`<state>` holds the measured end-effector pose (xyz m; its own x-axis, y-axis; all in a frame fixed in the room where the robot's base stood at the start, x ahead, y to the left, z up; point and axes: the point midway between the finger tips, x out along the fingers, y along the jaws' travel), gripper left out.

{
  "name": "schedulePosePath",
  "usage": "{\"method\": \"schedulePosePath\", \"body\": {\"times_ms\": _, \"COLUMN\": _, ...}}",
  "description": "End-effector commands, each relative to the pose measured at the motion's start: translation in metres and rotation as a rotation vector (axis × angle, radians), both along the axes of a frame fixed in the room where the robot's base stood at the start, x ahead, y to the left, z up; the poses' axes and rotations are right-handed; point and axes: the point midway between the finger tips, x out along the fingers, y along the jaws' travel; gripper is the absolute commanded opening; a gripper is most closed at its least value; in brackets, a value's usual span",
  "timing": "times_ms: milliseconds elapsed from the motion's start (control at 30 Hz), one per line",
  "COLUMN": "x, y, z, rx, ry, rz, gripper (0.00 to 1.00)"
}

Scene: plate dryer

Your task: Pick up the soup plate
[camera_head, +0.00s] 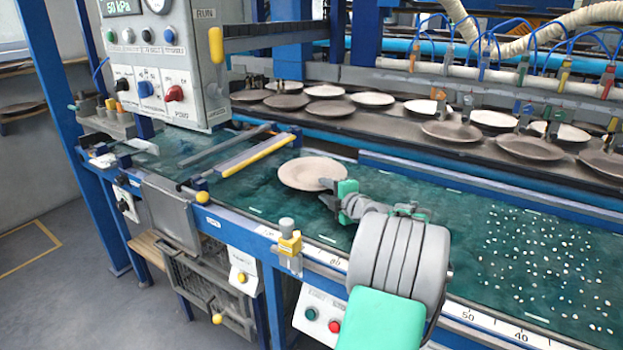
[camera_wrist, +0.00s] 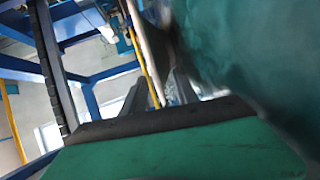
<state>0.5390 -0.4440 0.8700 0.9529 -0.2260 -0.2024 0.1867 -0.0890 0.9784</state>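The soup plate (camera_head: 312,173), round and pale pinkish-beige, lies on or just above the green belt left of my gripper. My gripper (camera_head: 335,194) is at the plate's right rim, with a green fingertip overlapping the rim in the head view. In the wrist view, a green finger with a dark pad (camera_wrist: 165,118) fills the bottom. A thin pale strip above it may be the plate's rim, seen edge-on. The finger gap and any grip on the rim are hidden.
The green belt (camera_head: 440,215) is clear around the plate, with white specks at right. A yellow-edged bar (camera_head: 258,155) crosses it at left. Several other plates (camera_head: 452,131) sit on a dark rear conveyor. A control box (camera_head: 160,75) stands at upper left.

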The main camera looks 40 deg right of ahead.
Motion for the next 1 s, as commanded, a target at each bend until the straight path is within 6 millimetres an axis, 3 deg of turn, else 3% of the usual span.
{"method": "schedulePosePath", "body": {"times_ms": 100, "x": 0.0153, "y": -0.0027, "z": -0.0021, "rx": -0.002, "ry": -0.001, "rz": 0.002, "gripper": 0.36}}
{"method": "schedulePosePath", "body": {"times_ms": 333, "x": 0.0177, "y": -0.0026, "z": -0.0027, "rx": -0.002, "ry": -0.001, "rz": 0.002, "gripper": 0.36}}
{"method": "schedulePosePath", "body": {"times_ms": 767, "x": 0.0182, "y": -0.0017, "z": -0.0026, "rx": -0.001, "ry": -0.001, "rz": 0.004, "gripper": 0.01}}
{"method": "schedulePosePath", "body": {"times_ms": 1000, "x": 0.0183, "y": -0.0018, "z": -0.0024, "rx": -0.001, "ry": -0.001, "rz": 0.004, "gripper": 0.0}}
